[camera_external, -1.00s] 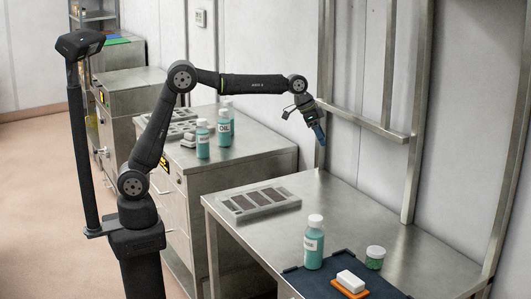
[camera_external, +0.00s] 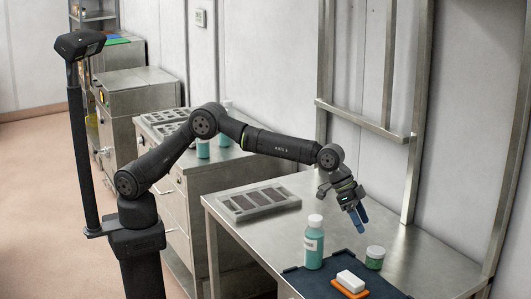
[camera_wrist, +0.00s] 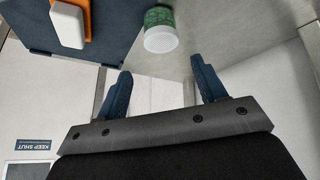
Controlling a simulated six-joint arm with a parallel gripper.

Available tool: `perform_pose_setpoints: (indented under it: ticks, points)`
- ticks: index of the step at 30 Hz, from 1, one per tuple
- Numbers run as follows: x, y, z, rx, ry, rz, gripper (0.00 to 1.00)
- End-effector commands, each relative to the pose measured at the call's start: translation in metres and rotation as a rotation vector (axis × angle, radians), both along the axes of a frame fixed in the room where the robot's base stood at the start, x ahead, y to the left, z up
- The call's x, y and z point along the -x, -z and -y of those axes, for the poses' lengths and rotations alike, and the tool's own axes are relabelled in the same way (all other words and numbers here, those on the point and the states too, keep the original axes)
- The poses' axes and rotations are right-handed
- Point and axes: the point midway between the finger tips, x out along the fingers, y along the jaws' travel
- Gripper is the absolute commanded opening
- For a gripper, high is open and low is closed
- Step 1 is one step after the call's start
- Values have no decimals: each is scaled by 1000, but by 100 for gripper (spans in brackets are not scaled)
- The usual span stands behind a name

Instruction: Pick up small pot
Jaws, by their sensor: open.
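The small pot (camera_external: 375,258) is a green jar with a white lid. It stands at the back edge of the dark blue mat on the steel table, right of the bottle. In the wrist view the pot (camera_wrist: 160,30) shows at the top centre, beyond the fingertips. My gripper (camera_external: 359,221) is above the table, up and a little left of the pot, pointing down. In the wrist view its two blue fingers (camera_wrist: 163,82) are apart with nothing between them.
A teal bottle with a white cap (camera_external: 314,243) stands left of the pot. A white block (camera_external: 350,279) lies on an orange piece (camera_external: 347,291) on the dark mat (camera_external: 313,286). A grey mould tray (camera_external: 258,204) lies at the table's far left. A metal frame and wall rise behind.

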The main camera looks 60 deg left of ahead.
Motion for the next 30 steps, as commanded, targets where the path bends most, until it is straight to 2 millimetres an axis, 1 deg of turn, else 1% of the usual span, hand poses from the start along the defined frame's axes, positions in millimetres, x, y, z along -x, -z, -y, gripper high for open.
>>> perform_pose_setpoints:
  ticks: [1,9,15,20,30]
  points:
    - [-2,11,5,-2,0,-2,64]
    - [-14,50,27,-2,1,-1,64]
    - [-20,67,37,-1,1,0,64]
    - [-22,71,40,0,1,0,64]
    - [-32,104,57,-1,1,0,64]
